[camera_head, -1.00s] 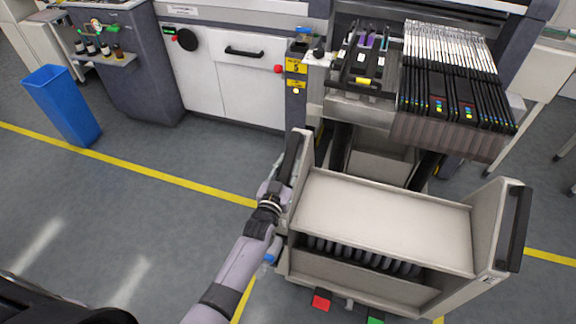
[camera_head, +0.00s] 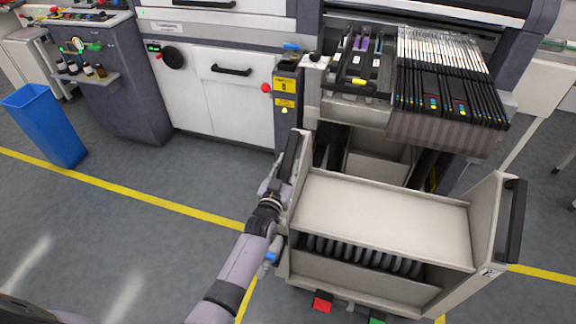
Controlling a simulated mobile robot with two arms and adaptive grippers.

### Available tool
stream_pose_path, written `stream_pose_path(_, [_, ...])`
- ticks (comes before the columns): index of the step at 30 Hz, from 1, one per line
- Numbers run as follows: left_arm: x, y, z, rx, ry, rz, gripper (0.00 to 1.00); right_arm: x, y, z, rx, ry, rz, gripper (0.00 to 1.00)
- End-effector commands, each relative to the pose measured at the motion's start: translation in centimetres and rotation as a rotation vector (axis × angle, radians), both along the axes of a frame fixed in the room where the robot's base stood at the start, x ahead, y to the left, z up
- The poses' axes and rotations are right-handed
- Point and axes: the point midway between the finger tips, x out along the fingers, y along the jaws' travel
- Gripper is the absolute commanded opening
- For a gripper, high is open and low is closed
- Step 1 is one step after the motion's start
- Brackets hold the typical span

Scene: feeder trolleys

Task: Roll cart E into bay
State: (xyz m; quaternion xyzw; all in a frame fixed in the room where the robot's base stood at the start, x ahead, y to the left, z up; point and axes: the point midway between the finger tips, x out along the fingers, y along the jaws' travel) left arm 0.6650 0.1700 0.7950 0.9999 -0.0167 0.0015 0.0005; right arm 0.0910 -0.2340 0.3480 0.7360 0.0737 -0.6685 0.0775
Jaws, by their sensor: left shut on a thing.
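The cart (camera_head: 385,215), a cream two-shelf trolley with a bare top, stands upright in front of the machine's bay. A row of dark rounded items shows on its lower shelf. Its dark left handle (camera_head: 290,155) and right handle (camera_head: 516,222) stand on the end panels. The bay (camera_head: 378,168) is the dark opening under the feeder bank, partly hidden by the cart. My left gripper (camera_head: 275,188) is shut on the left handle; its fingertips are hard to make out. My right gripper is out of view.
A feeder bank (camera_head: 450,85) overhangs the bay. A yellow-labelled post (camera_head: 286,110) stands left of the opening. A red pedal (camera_head: 322,302) and a green pedal (camera_head: 376,318) show at the cart's foot. A blue bin (camera_head: 45,125) stands far left.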

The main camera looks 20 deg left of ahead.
Motion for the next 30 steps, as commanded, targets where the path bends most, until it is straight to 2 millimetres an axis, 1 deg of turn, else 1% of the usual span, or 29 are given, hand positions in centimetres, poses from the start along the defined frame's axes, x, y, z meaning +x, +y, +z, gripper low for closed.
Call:
stream_pose_path(1, [-0.28, -0.20, -0.70, 0.003, 0.014, -0.004, 0.00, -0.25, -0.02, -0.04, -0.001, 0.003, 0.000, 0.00])
stream_pose_path(10, [-0.17, -0.16, -0.63, 0.004, 0.014, -0.003, 0.00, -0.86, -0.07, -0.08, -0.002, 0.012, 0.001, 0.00])
stream_pose_path(11, [-0.15, -0.17, -0.61, 0.004, 0.014, -0.003, 0.26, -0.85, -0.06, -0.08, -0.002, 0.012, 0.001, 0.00])
stream_pose_path(12, [-0.14, -0.16, -0.58, 0.004, 0.013, -0.003, 0.29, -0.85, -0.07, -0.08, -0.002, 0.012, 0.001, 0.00])
stream_pose_path(20, [-0.04, -0.11, -0.39, 0.002, 0.009, -0.002, 0.46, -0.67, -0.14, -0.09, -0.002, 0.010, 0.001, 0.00])
stream_pose_path(30, [-0.22, -0.07, -0.31, 0.001, 0.007, -0.002, 0.47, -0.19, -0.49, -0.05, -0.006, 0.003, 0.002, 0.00])
